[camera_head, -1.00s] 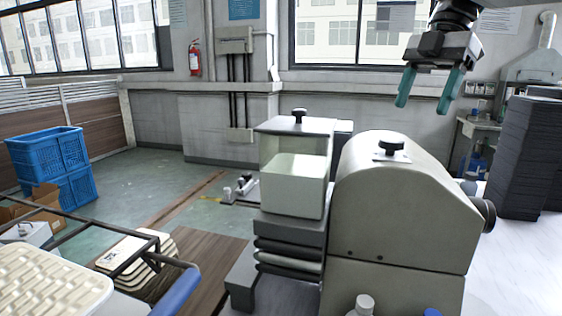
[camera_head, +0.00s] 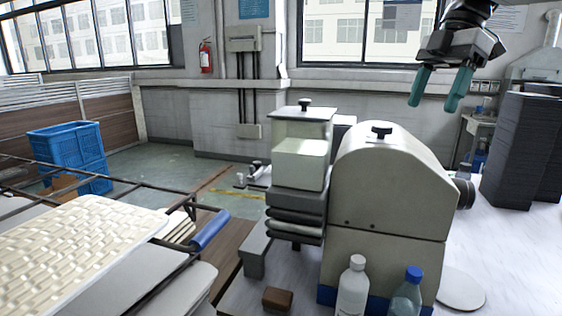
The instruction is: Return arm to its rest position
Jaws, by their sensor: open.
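My gripper (camera_head: 437,88) hangs at the upper right of the head view, high above the table (camera_head: 490,240). Its two teal fingers point down and are spread apart, with nothing between them. It is above and to the right of the cream rounded machine (camera_head: 390,190), clear of it. Only the end of my arm shows; the rest is cut off by the top edge.
A white bottle (camera_head: 352,288) and a blue-capped bottle (camera_head: 407,291) stand before the machine. A brown block (camera_head: 277,299) lies left of them. A dark stack (camera_head: 524,150) stands at right. A woven cream panel (camera_head: 75,255) and blue crates (camera_head: 66,150) are at left.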

